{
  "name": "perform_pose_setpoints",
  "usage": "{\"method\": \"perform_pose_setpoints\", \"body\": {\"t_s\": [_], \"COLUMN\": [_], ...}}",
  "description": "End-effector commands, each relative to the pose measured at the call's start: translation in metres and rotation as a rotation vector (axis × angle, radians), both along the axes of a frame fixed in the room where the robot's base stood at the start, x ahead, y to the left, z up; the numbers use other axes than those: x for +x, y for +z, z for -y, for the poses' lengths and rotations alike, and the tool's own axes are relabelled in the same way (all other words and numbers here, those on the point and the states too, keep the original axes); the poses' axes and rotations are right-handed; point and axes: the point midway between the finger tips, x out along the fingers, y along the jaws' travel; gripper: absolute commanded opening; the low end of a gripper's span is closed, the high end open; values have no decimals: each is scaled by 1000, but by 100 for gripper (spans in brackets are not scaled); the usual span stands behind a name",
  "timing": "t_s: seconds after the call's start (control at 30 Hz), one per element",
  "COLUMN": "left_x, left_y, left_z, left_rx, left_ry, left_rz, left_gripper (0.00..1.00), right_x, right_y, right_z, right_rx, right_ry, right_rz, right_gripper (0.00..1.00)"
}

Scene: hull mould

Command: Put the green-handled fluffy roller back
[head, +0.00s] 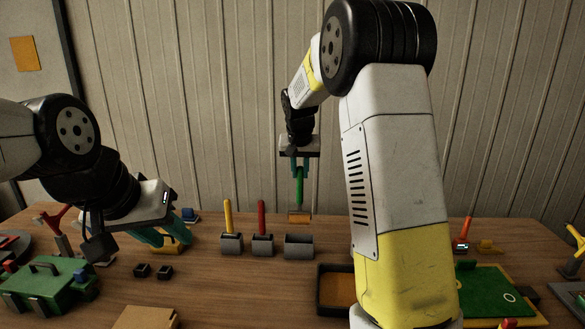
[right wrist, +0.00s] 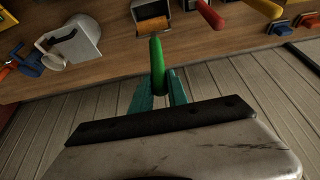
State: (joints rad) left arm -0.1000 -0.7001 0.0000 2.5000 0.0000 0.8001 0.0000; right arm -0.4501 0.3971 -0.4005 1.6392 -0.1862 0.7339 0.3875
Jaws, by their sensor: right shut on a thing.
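The green-handled roller (head: 299,188) hangs upright, handle up, in my right gripper (head: 300,170), which is shut on the handle. Its orange-tan roller head (head: 299,217) is just above an empty grey holder (head: 299,247) in the head view, with a small gap. In the right wrist view the green handle (right wrist: 157,68) is between the teal fingers, and the roller head (right wrist: 152,25) overlaps the grey holder (right wrist: 144,8). My left gripper (head: 164,229) is at the left, its teal fingers apart, near a yellow object (head: 175,243); I see nothing held.
Left of the empty holder stand a red-handled roller (head: 262,220) and a yellow-handled roller (head: 228,218) in their holders. A green toolbox (head: 45,283) is at far left. A dark-rimmed tray (head: 322,281) and a green board (head: 490,290) lie at right.

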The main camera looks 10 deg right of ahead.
Motion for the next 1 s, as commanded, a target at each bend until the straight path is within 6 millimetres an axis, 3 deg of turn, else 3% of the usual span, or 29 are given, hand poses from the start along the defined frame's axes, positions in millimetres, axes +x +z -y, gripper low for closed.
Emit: {"method": "perform_pose_setpoints", "body": {"t_s": [0.37,1.0], "left_x": [0,0], "left_y": [0,0], "left_z": [0,0], "left_rx": [0,0], "left_ry": [0,0], "left_rz": [0,0], "left_gripper": [36,36], "right_x": [0,-1], "right_y": [-4,-76], "right_z": [0,0], "right_rx": [-1,-1], "right_ry": [1,0], "right_rz": [1,-2], "right_gripper": [0,0]}}
